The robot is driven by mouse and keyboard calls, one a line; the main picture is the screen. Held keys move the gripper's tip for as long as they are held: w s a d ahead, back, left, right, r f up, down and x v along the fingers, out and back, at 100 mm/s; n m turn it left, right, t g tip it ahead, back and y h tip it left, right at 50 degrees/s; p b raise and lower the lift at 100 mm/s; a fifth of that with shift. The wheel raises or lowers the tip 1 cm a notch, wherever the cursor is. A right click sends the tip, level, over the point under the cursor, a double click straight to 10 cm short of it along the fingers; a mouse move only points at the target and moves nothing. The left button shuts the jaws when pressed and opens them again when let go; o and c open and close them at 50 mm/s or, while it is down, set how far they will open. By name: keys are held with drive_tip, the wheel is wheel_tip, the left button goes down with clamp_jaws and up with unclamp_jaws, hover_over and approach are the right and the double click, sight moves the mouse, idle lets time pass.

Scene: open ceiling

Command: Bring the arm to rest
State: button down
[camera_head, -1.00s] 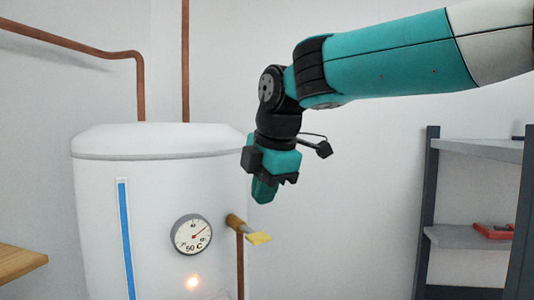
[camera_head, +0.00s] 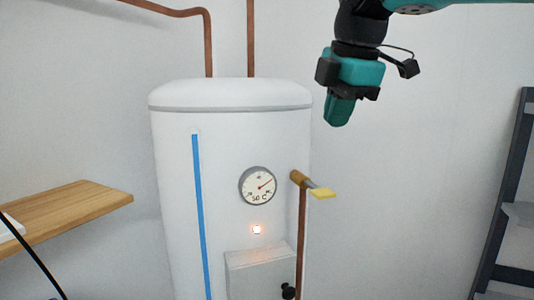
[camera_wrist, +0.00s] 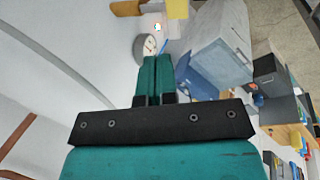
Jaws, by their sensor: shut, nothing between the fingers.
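My gripper (camera_head: 340,110) hangs from my raised arm at the top right of the head view, pointing down. It is shut and empty, and it is clear of the boiler and the wall. In the wrist view my gripper (camera_wrist: 156,75) shows its two teal fingers together with nothing between them.
A white boiler (camera_head: 225,120) with a round dial (camera_head: 258,185) stands left of my gripper. A yellow-handled valve (camera_head: 322,193) sticks out at its right side, below my gripper. A wooden shelf (camera_head: 90,205) is at the left and a dark rack (camera_head: 505,190) at the right.

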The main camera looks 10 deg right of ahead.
drive_tip(key=s+a+f+m+g+y+b, duration=0.1)
drive_tip(key=s+a+f+m+g, duration=0.1)
drive_tip(key=s+f+m, duration=0.4)
drive_tip(key=s+a+f+m+g+y+b, duration=0.1)
drive_tip(key=s+f+m, duration=0.5)
drive_tip(key=s+f, duration=0.9)
wheel_tip(320, 180, down, 3)
drive_tip(key=shift+s+a+f+m+g+y, duration=0.1)
drive_tip(key=shift+s+a+m+g+y, duration=0.3)
drive_tip(key=shift+a+y, duration=0.45)
drive_tip(key=shift+w+a, duration=0.1)
